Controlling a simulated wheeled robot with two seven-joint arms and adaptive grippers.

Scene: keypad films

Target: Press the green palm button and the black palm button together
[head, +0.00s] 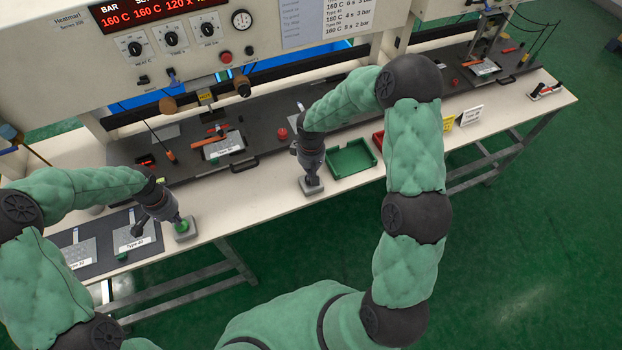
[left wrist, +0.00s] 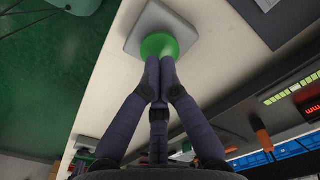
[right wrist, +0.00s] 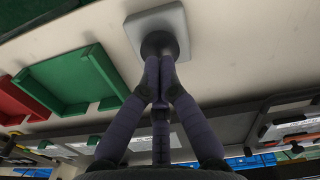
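The green palm button (head: 183,226) sits on a grey square base near the front edge of the bench, at the left. In the left wrist view the green button (left wrist: 158,44) is right at the tips of my left gripper (left wrist: 160,62), whose fingers are closed together with nothing between them. The black palm button (right wrist: 158,42) sits on a grey base (head: 312,187) near the middle of the bench. My right gripper (right wrist: 160,62) is shut and its fingertips are at the black button. The fingertips partly cover both buttons, and I cannot tell whether either is pressed down.
A green tray (head: 352,160) stands right of the black button, with a red tray (head: 378,141) beside it. A dark mat (head: 85,262) with labelled plates lies at the left. The heat-press machine (head: 190,40) stands behind. Bare bench top lies between the two buttons.

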